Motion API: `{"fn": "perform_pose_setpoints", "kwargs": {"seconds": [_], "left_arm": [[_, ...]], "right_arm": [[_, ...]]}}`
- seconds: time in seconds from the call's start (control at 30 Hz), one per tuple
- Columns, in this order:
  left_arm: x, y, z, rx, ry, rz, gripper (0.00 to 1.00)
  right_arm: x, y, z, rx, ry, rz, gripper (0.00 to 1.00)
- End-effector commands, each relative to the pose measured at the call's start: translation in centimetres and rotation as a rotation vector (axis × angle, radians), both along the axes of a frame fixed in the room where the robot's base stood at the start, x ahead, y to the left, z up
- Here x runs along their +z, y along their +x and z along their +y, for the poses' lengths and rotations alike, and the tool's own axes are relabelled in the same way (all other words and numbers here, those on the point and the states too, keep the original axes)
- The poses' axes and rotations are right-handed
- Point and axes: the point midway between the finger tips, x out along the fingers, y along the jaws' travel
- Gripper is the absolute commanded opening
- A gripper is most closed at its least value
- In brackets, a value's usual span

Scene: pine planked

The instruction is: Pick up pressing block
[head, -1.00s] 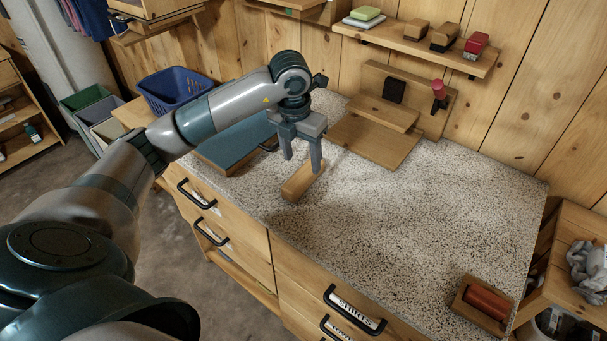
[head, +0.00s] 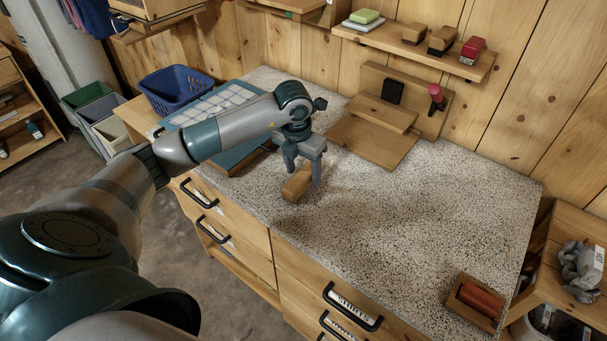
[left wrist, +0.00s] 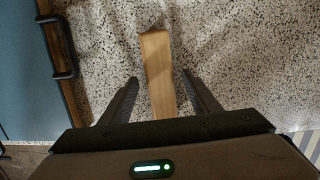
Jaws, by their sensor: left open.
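The pressing block is a plain wooden block (head: 296,184) lying on the speckled counter near its front edge. In the left wrist view the block (left wrist: 158,72) runs lengthwise between the two fingers and extends beyond their tips. My left gripper (head: 302,176) is open, pointing down over the block. In the left wrist view its fingertips (left wrist: 160,76) stand apart on either side of the block, with a gap showing on both sides. The block's near end is hidden by the gripper body in that view. My right gripper is not in view.
A blue board with a handle and pale squares (head: 215,107) lies just left of the block. A wooden stand (head: 374,143) is behind it. A blue basket (head: 175,88) stands at the back left. A red roller in a wooden tray (head: 478,301) sits front right. The counter's middle is clear.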

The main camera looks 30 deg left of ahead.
Motion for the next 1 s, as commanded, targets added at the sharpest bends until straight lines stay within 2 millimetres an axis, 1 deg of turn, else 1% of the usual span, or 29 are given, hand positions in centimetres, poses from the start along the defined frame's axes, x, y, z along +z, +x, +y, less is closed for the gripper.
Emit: {"fn": "perform_pose_setpoints", "kwargs": {"seconds": [0.03,0.2,0.67,0.7,0.77,0.8,0.9,1.0], "left_arm": [[-0.5,0.0,-0.1,0.001,-0.001,0.004,0.56],[-1.6,0.2,0.0,-0.001,0.000,0.001,0.56],[-1.7,0.2,0.0,-0.001,0.000,0.000,0.56],[-1.7,0.2,0.0,-0.001,0.000,0.000,0.47],[-1.6,0.2,0.0,-0.001,0.001,0.000,0.32],[-1.6,0.2,0.0,-0.001,0.001,0.000,0.23],[-1.6,0.2,0.0,-0.001,0.001,0.000,0.01],[-1.6,0.2,0.0,-0.001,0.001,-0.001,0.01]], "right_arm": [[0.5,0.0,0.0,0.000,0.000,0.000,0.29],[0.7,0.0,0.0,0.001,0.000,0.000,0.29],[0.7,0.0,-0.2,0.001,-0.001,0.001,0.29],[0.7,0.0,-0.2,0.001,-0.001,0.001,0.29],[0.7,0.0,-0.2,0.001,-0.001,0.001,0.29],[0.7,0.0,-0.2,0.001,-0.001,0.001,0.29],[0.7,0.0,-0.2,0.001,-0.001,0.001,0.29],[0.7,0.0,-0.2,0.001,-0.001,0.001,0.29]]}}
